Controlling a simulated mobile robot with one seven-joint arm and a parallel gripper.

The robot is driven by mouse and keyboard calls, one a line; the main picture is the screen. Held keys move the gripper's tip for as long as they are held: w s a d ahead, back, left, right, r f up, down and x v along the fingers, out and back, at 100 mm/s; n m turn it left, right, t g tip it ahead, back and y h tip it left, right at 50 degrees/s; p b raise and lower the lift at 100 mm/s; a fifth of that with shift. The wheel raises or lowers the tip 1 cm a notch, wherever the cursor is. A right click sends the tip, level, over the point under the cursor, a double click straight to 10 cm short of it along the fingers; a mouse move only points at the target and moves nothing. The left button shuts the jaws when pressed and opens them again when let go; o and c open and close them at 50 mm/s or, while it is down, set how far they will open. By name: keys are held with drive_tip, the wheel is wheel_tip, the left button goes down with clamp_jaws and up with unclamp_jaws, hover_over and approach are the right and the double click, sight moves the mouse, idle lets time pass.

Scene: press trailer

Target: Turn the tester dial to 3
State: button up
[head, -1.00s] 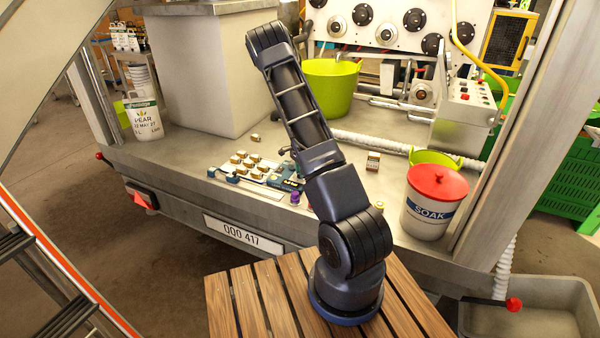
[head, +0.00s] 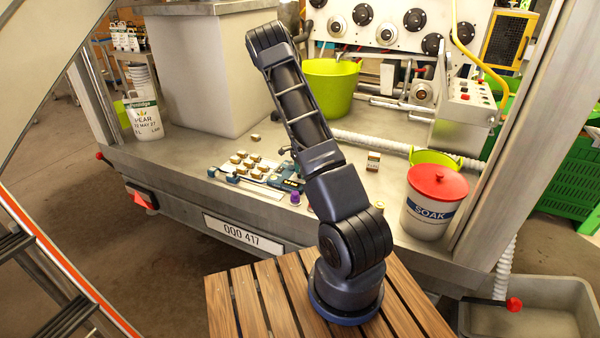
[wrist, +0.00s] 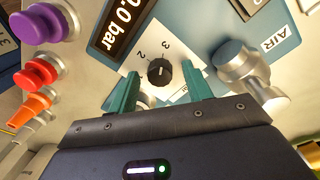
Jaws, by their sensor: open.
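The tester (wrist: 215,25) is a blue panel with a dark display reading "0.0 bar", partly cut off in the wrist view. Its dial (wrist: 159,72) is a small black knob on a white plate with printed numbers; 2 and 3 are legible above it. A pale mark shows on the knob, but its exact setting is too small to tell. My gripper (wrist: 161,76) is open, with one teal finger on each side of the dial. Contact cannot be judged. In the head view, the tester (head: 289,183) is partly hidden by my arm and the dial cannot be made out.
A silver fitting (wrist: 238,65) marked AIR stands right of the dial. Purple (wrist: 45,23), red (wrist: 36,74) and orange (wrist: 33,105) knobs sit left. Small brass-coloured pieces (head: 240,157) and a SOAK bucket (head: 432,205) stand on the bench (head: 370,205).

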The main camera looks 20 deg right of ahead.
wheel_tip(320, 180, up, 11)
drive_tip(key=shift+w, duration=0.25)
drive_tip(key=shift+f, duration=0.1)
idle(0.5)
drive_tip(key=s+a+r+n+t+y, duration=0.1)
drive_tip(key=s+a+r+n, duration=0.15)
drive_tip(key=s+r, duration=0.5)
drive_tip(key=s+a+r+n+t, duration=0.1)
drive_tip(key=s+a+r+n, duration=0.2)
drive_tip(key=r, duration=0.7)
drive_tip(key=s+a+r+n+y, duration=0.1)
drive_tip(key=s+a+r+n, duration=0.15)
drive_tip(key=s+r, duration=0.55)
drive_tip(key=s+a+r+n+t+h, duration=0.1)
drive_tip(key=s+r+n, duration=0.3)
drive_tip(key=s, duration=0.8)
drive_tip(key=s+a+r+n+t+h, duration=0.1)
drive_tip(key=s+r+n, duration=0.3)
drive_tip(key=s, duration=0.8)
drive_tip(key=shift+a+r+n+t, duration=0.3)
drive_tip(key=shift+r+t, duration=0.3)
drive_tip(key=shift+r, duration=0.1)
